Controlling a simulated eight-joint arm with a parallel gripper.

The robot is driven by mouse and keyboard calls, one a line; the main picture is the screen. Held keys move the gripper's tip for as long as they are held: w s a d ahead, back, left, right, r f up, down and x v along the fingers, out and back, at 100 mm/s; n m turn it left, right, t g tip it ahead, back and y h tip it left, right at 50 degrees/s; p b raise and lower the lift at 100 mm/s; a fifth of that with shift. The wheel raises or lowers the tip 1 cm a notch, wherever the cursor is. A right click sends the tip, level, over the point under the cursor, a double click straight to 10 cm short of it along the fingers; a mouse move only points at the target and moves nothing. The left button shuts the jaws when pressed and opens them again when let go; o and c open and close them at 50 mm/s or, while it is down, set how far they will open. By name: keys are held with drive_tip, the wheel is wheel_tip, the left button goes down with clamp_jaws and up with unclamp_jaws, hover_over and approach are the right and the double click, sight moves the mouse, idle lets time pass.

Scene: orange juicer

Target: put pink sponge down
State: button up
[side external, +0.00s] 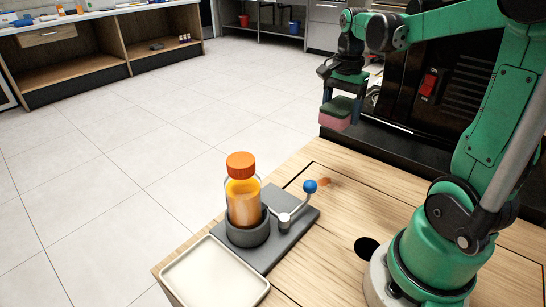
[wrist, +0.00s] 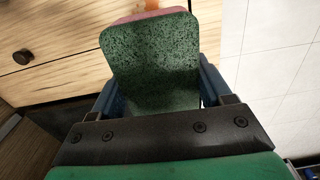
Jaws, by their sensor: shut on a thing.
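The pink sponge (side external: 334,119) has a dark green scouring layer on top. My gripper (side external: 342,106) is shut on it and holds it in the air, beyond the far end of the wooden worktop in the side view. In the wrist view the green scouring face (wrist: 150,65) fills the middle, with a strip of pink at its upper edge. The blue fingers of my gripper (wrist: 153,90) stand on both sides of it. In the wrist view an orange-brown patch shows on the wooden surface just past the sponge.
A bottle with orange lid (side external: 243,190) stands in a grey juicer base (side external: 272,238) with a blue-knobbed lever (side external: 310,187). A cream tray (side external: 215,275) lies at the near left. A black machine (side external: 440,85) stands at the back right. An orange-brown stain (side external: 323,181) marks the worktop (side external: 350,190).

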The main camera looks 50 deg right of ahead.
wheel_tip(320, 180, up, 12)
drive_tip(key=n, duration=1.8)
hover_over(215, 281)
wheel_tip(215, 281, down, 4)
wheel_tip(215, 281, down, 22)
drive_tip(key=shift+r, duration=0.2)
drive_tip(key=shift+w+f, duration=0.1)
drive_tip(key=shift+f, duration=0.1)
drive_tip(key=o, duration=1.2)
drive_tip(key=shift+r, duration=0.15)
